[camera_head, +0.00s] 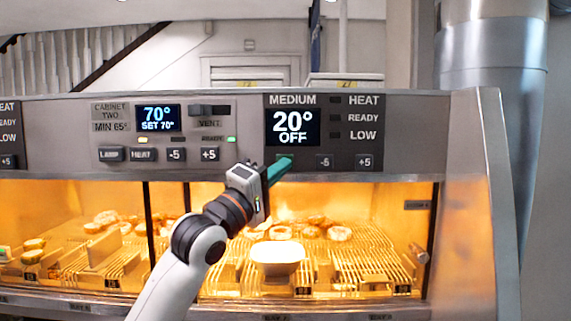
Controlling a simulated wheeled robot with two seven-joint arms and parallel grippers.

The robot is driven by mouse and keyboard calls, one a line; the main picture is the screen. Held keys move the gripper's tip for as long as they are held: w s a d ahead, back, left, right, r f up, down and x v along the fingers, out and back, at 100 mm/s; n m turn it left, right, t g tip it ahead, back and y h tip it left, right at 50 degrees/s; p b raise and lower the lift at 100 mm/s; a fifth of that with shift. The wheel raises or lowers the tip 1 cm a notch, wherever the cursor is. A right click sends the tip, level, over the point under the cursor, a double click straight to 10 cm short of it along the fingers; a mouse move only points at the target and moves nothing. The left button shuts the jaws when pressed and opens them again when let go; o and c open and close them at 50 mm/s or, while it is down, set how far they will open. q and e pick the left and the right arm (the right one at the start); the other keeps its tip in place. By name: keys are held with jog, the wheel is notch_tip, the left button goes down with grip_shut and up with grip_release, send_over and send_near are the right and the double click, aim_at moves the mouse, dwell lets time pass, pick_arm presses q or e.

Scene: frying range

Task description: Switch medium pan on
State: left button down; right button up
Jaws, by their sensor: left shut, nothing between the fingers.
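The medium pan's control panel (378,132) is the dark section at the right of the steel fascia, labelled MEDIUM. Its display (293,127) reads 20° and OFF. The HEAT, READY and LOW indicators (335,118) beside it look dark. Below the display are a -5 button (325,161) and a +5 button (365,161). My left gripper (281,168) is shut and empty, with its teal fingertips just under the display, left of the -5 button. The fingertips cover whatever lies behind them, and I cannot tell whether they touch the panel. My right gripper is not in view.
The cabinet two panel (222,142), left of the medium panel, shows 70° on its display (158,118) and has several buttons. Below the fascia, a lit glass-fronted cabinet holds food on wire racks and a white tray (277,257). A steel duct (490,60) stands at right.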

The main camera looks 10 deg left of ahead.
pick_arm(q)
jog(key=shift+w, duration=0.1)
dwell(0.6)
jog(key=shift+w+a+p, duration=0.1)
jog(key=shift+w+p, duration=0.2)
jog(key=shift+s, duration=0.35)
dwell(0.3)
jog(key=s+d, duration=0.1)
jog(key=s, duration=0.5)
jog(key=shift+d, duration=0.15)
